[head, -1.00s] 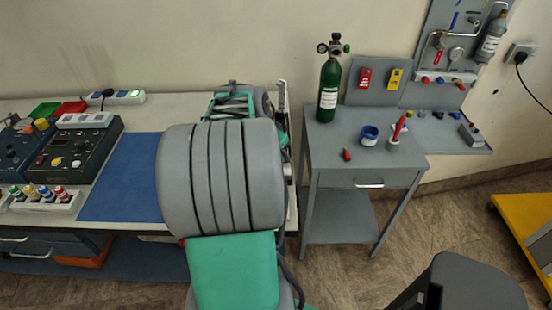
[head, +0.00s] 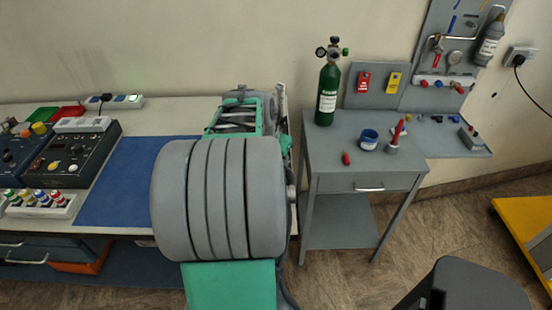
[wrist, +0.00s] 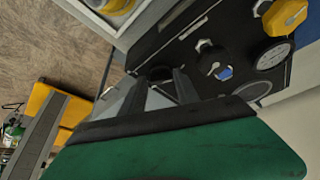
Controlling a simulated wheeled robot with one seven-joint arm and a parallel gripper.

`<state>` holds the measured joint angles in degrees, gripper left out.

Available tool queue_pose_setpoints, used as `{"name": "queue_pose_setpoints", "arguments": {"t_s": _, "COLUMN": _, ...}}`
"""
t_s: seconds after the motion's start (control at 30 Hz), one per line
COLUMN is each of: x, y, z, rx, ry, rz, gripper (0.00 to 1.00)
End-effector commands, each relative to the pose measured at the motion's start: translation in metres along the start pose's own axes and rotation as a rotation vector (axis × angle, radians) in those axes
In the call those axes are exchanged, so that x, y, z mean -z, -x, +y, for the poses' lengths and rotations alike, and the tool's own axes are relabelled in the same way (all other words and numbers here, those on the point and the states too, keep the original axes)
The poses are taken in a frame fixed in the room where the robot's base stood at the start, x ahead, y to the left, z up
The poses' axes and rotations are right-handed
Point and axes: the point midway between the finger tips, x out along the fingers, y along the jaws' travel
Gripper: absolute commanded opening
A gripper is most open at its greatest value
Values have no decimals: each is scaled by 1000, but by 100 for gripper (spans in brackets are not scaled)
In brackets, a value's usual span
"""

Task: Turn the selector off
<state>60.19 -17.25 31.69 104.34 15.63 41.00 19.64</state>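In the wrist view, the two dark fingers of my gripper (wrist: 160,88) are apart, with a gap between them. They point at a black control panel (wrist: 185,50). A round black knob (wrist: 157,72) shows just beyond the gap; I cannot tell whether the fingers touch it or whether it is the selector. Another black knob (wrist: 204,45) and a small blue-marked part (wrist: 224,73) are to its right. In the head view, my grey and green arm hides my gripper. A dark control box (head: 72,158) stands on the bench at the left.
A yellow handle (wrist: 285,15) and a round gauge (wrist: 272,56) are at the wrist view's right. In the head view, a blue mat (head: 125,190) lies left of my arm. A green oxygen cylinder (head: 327,92) stands on the grey side table (head: 340,135), right of my arm.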

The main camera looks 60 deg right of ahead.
Motion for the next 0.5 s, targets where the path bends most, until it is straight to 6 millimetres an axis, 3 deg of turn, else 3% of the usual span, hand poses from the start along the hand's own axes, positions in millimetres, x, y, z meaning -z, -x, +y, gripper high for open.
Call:
{"name": "queue_pose_setpoints", "arguments": {"t_s": 0.17, "x": 0, "y": 0, "z": -1, "rx": 1, "ry": 1, "rz": 1, "gripper": 53}}
{"name": "queue_pose_setpoints", "arguments": {"t_s": 0.5, "x": 1, "y": 10, "z": -2, "rx": 4, "ry": 2, "rz": 4, "gripper": 53}}
